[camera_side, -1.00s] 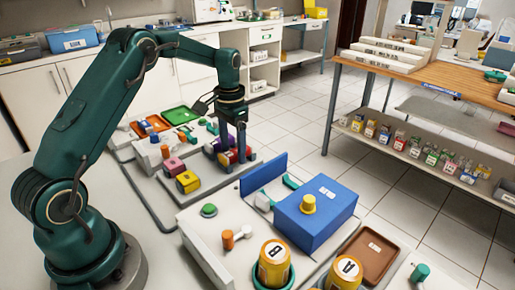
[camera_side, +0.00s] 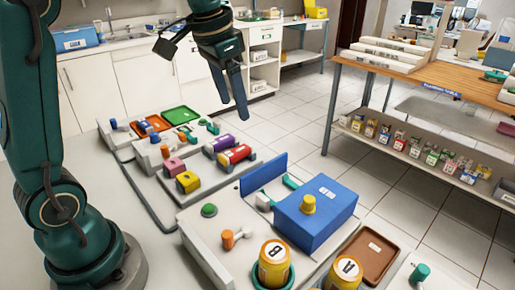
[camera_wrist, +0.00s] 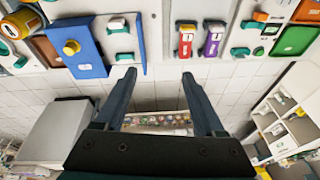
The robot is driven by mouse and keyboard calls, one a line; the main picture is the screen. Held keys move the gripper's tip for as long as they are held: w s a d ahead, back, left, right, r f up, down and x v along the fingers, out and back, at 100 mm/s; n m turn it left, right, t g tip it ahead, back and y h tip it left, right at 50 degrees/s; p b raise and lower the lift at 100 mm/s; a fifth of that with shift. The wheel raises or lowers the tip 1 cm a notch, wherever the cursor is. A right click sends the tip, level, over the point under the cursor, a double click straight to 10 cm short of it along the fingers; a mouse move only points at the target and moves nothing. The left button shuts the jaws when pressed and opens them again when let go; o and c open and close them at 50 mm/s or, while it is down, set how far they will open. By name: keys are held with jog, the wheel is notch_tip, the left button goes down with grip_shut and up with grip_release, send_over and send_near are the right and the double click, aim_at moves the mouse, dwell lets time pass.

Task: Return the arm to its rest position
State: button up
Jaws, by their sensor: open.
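My gripper (camera_side: 240,114) hangs in the air above and behind the white work surface, tilted down to the right in the side view. Its two fingers stand wide apart in the wrist view (camera_wrist: 158,75), with nothing between them. The red block (camera_side: 236,155) and the purple block (camera_side: 219,145) rest in their tray below, apart from the gripper. Both also show near the top of the wrist view, the red one (camera_wrist: 185,40) left of the purple one (camera_wrist: 213,43). The upper part of my arm is cut off by the side view's top edge.
A blue box (camera_side: 325,217) with a yellow knob (camera_side: 309,204) and yellow canisters (camera_side: 274,266) stand in front. A wooden bench (camera_side: 440,84) is at right. Air around the gripper is clear.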

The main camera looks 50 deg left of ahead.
jog(key=s+d+r+t, duration=0.1)
jog(key=s+d+t, duration=0.1)
jog(key=s+d, duration=0.45)
jog(key=s+f+n, duration=0.1)
jog(key=s+f, duration=0.5)
jog(key=s, duration=0.2)
jog(key=shift+s+a+t+h, duration=0.2)
jog(key=shift+s+t+h, duration=0.1)
jog(key=shift+f, duration=0.1)
